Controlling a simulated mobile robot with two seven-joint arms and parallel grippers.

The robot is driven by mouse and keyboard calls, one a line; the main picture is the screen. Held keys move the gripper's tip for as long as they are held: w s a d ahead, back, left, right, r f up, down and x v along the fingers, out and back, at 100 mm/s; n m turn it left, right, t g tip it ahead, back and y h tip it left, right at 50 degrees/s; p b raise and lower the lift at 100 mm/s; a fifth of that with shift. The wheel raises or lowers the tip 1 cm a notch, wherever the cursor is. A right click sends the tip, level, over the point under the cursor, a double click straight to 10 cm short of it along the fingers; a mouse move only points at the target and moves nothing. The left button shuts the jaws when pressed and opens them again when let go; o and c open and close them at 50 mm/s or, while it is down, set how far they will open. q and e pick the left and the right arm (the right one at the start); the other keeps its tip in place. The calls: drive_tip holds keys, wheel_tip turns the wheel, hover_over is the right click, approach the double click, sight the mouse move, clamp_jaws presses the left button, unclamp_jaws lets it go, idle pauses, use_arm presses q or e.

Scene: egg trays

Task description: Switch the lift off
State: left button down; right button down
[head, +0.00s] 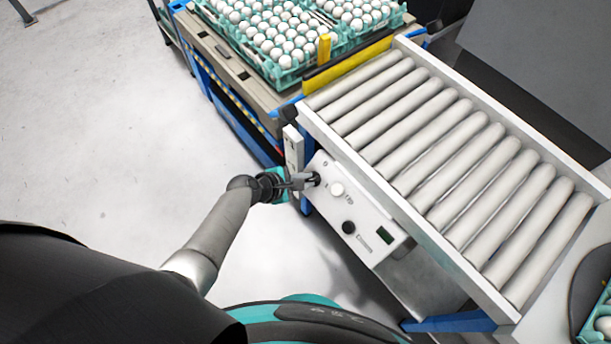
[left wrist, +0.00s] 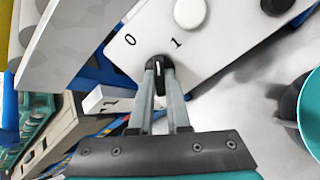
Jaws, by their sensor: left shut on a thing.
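The control panel (head: 352,208) is a pale plate on the side of the roller conveyor. Its black rotary switch (left wrist: 157,62) is at the panel's left end in the head view, with marks 0 and 1 beside it in the left wrist view. My left gripper (head: 309,180) reaches the panel from the left. In the left wrist view its two fingers (left wrist: 160,80) are shut on the switch, one on each side. The fingers partly hide the switch, and I cannot tell for sure which mark it points to. My right gripper is in neither view.
A white knob (head: 337,189), a black knob (head: 348,227) and a small dark display (head: 385,235) sit on the same panel. The roller conveyor (head: 440,150) runs above it. Turquoise egg trays (head: 287,78) stand behind. The floor at left is clear.

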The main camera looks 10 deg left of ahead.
use_arm(q)
drive_tip(key=shift+s+d+r+n+p, duration=0.1)
drive_tip(key=shift+d+n+p, duration=0.2)
drive_tip(key=shift+n+p, duration=0.65)
drive_tip(key=n+p, duration=0.1)
drive_tip(key=n, duration=0.4)
drive_tip(key=c, duration=0.8)
unclamp_jaws()
drive_tip(key=shift+a, duration=0.2)
drive_tip(key=p+v, duration=0.7)
drive_tip(key=v, duration=0.2)
drive_tip(key=shift+p, duration=0.35)
